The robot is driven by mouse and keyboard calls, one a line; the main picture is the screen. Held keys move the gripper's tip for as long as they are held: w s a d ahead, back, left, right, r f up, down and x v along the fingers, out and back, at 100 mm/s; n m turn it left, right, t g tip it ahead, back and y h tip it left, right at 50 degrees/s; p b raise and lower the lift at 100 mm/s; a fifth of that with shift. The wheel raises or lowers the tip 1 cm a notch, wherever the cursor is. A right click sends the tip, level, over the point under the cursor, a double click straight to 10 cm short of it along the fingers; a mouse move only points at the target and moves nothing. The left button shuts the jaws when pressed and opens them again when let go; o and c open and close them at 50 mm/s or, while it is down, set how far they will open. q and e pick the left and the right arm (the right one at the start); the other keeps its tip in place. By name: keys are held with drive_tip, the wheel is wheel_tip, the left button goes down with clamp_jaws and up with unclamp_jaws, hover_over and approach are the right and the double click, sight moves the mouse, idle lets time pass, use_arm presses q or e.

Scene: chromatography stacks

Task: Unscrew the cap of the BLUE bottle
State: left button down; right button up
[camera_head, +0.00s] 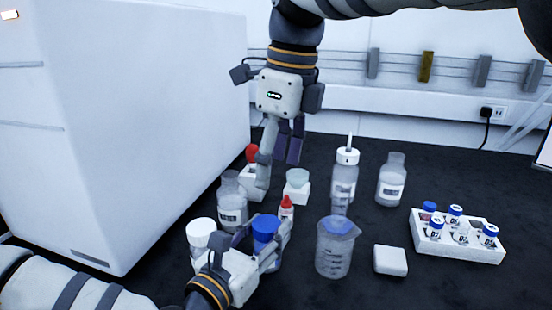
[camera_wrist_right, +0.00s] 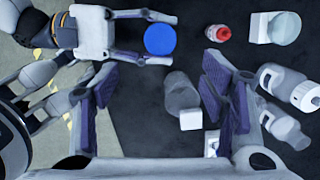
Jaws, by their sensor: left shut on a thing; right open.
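The blue bottle's cap (camera_head: 266,225) is on top of the bottle at the front of the bench, and it shows from above as a blue disc in the right wrist view (camera_wrist_right: 160,39). My left gripper (camera_head: 262,245) is shut around the blue bottle below the cap; its fingers hide much of the body. The bottle looks upright. My right gripper (camera_head: 279,163) is open, pointing down, above and behind the blue bottle. In the right wrist view its padded fingers (camera_wrist_right: 160,95) are wide apart, with nothing held between them. The cap lies beyond them, towards the top of the picture.
A white-capped bottle (camera_head: 201,233) stands left of the blue bottle and a red-tipped dropper bottle (camera_head: 287,204) right behind it. A clear beaker (camera_head: 333,255), clear bottles (camera_head: 391,182) and a vial rack (camera_head: 459,244) stand to the right. A large white cabinet (camera_head: 130,120) bounds the left.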

sight(267, 223)
use_arm(q)
drive_tip(key=shift+f, duration=0.1)
use_arm(e)
drive_tip(key=shift+m, duration=0.4)
drive_tip(key=f, duration=0.4)
drive_tip(key=a+f, duration=0.1)
drive_tip(key=f, duration=0.3)
drive_tip(key=w+f, duration=0.1)
drive_tip(key=f, duration=0.3)
drive_tip(key=shift+a, duration=0.25)
drive_tip(key=c, duration=1.3)
use_arm(q)
drive_tip(key=shift+f, duration=0.1)
use_arm(e)
drive_tip(key=o, duration=1.2)
drive_tip(key=shift+r, duration=0.1)
